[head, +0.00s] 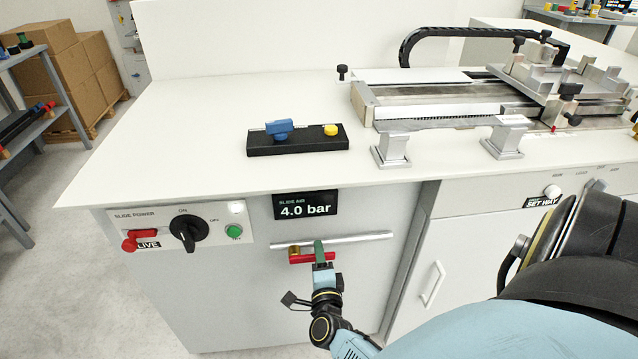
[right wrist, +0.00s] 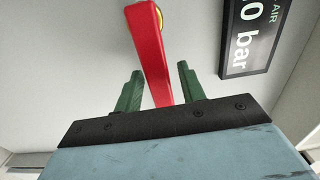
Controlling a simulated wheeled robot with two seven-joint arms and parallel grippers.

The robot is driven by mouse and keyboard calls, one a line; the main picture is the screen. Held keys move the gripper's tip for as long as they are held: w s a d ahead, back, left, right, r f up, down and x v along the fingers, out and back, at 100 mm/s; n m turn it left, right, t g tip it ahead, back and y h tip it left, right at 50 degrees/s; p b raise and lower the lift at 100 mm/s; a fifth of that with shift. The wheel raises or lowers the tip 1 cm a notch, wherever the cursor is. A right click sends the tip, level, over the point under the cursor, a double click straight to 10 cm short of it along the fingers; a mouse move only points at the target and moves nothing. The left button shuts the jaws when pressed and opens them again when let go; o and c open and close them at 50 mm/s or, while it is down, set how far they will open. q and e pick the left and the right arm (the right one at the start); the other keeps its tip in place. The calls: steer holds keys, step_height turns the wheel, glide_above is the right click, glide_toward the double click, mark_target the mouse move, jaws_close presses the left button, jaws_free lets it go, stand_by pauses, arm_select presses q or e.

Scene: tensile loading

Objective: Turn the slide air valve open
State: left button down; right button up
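The slide air valve sits on a silver pipe (head: 360,239) on the cabinet front, with a brass body (head: 294,250) and a red lever (head: 308,258). The lever points right, roughly along the pipe. My right gripper (head: 320,254) is at the lever's free end. In the right wrist view its green fingers (right wrist: 160,90) stand on either side of the red lever (right wrist: 150,50), with a visible gap on both sides. The gripper is open. My left gripper is not in view.
A display (head: 305,205) above the pipe reads "SLIDE AIR 4.0 bar". A slide power panel (head: 180,228) with a black knob, a red switch and a green button is to the left. The bench top (head: 200,110) overhangs above. A cabinet door handle (head: 432,283) is at right.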

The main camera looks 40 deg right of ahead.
stand_by(0.3)
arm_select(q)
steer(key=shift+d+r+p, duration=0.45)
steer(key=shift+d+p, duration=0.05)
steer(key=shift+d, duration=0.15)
arm_select(e)
steer(key=v, duration=1.3)
steer(key=shift+s+a, duration=0.15)
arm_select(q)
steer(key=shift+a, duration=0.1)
